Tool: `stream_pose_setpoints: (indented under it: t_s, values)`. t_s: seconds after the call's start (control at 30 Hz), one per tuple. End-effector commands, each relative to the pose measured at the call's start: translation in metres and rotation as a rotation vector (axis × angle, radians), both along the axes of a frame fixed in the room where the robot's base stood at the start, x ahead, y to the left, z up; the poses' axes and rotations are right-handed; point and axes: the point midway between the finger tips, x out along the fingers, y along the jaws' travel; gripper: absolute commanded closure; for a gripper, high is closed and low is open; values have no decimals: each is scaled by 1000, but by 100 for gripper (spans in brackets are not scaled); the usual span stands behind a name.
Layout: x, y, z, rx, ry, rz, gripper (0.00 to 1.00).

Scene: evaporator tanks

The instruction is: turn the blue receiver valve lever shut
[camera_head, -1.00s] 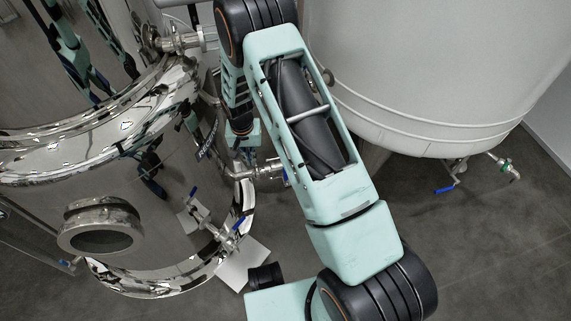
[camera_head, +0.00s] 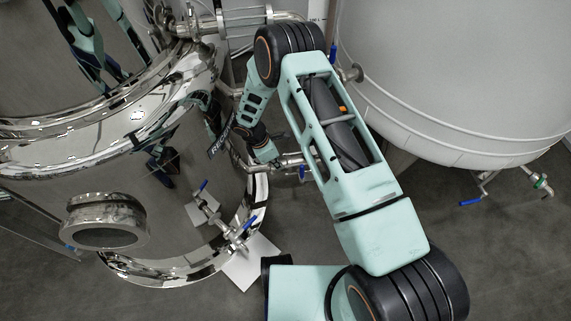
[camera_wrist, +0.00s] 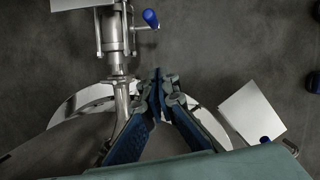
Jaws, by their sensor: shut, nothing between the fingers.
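A steel valve (camera_wrist: 114,32) on a pipe from the shiny tank's lower side has a blue lever (camera_wrist: 150,18), which sticks out to the right in the wrist view. In the head view this lever (camera_head: 302,173) shows small beside my arm, which partly hides the valve. My gripper (camera_wrist: 160,76) is shut and empty. Its fingertips are below and slightly right of the lever in the wrist view, apart from it. In the head view my arm reaches down toward this pipe, and the fingertips cannot be made out clearly.
The shiny tank (camera_head: 150,215) is close on the left. A second blue-levered valve (camera_head: 245,226) is low on it, above a white sheet (camera_head: 252,264). A large pale tank (camera_head: 450,80) stands right, with another blue lever (camera_head: 470,202). Grey floor (camera_head: 520,260) is open at lower right.

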Motion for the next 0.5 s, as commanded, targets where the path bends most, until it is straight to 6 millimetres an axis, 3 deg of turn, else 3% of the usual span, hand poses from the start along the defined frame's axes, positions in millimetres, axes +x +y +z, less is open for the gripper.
stream_pose_setpoints:
  t_s: [0.33, 0.4, 0.5]
  values:
    - [6, -22, -76, 0, 2, -6, 100]
    - [10, -28, -84, 0, 0, -6, 100]
    - [17, -44, -78, 2, -2, -10, 100]
